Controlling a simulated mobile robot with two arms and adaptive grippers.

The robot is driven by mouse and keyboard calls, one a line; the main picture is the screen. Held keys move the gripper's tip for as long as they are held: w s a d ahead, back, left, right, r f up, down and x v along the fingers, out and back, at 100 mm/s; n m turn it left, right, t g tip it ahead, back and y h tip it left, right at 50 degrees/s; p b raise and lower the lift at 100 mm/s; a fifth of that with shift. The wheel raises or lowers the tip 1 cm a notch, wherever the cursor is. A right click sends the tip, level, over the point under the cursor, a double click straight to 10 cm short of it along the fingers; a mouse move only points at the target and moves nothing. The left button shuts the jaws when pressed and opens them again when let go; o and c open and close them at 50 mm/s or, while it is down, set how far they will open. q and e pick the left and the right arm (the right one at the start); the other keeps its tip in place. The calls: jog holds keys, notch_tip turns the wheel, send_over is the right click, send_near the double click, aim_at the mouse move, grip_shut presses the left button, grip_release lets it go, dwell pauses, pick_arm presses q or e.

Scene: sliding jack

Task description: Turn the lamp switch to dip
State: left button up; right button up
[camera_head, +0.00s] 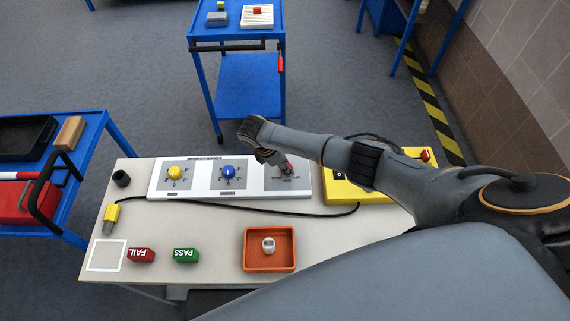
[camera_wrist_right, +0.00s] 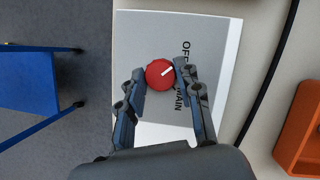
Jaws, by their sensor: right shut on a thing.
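The lamp switch is a red round knob (camera_wrist_right: 158,76) with a white pointer line on a grey plate (camera_wrist_right: 203,85). The plate reads OFF at one end and MAIN at the other; the lettering between is covered by a finger. The pointer slants to the upper right, toward the OFF side. In the head view the red knob (camera_head: 288,168) sits on the right section of the white panel (camera_head: 204,191). My right gripper (camera_wrist_right: 160,73) is shut on it, one finger on either side. My left gripper is not in view.
A yellow knob (camera_head: 174,173) and a blue knob (camera_head: 228,171) sit left on the panel. A yellow box (camera_head: 345,191) stands right of it. An orange tray (camera_head: 269,267), a FAIL block (camera_head: 141,255) and a PASS block (camera_head: 186,255) are at the front. A black cable crosses the table.

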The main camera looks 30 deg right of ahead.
jog(key=m+g, duration=0.1)
jog(key=m, duration=0.3)
jog(key=shift+w+y, duration=0.1)
jog(key=shift+y, duration=0.2)
jog(key=shift+w+d+m+g+y+b, duration=0.15)
jog(key=shift+m+g+b, duration=0.3)
jog(key=shift+m, duration=0.65)
jog(key=shift+s+a+m+g+y+b, duration=0.1)
jog(key=shift+m+g+y+b, duration=0.35)
jog(key=shift+m, duration=0.65)
jog(key=o, duration=1.1)
jog(key=shift+o, duration=0.2)
jog(key=shift+w+r, duration=0.1)
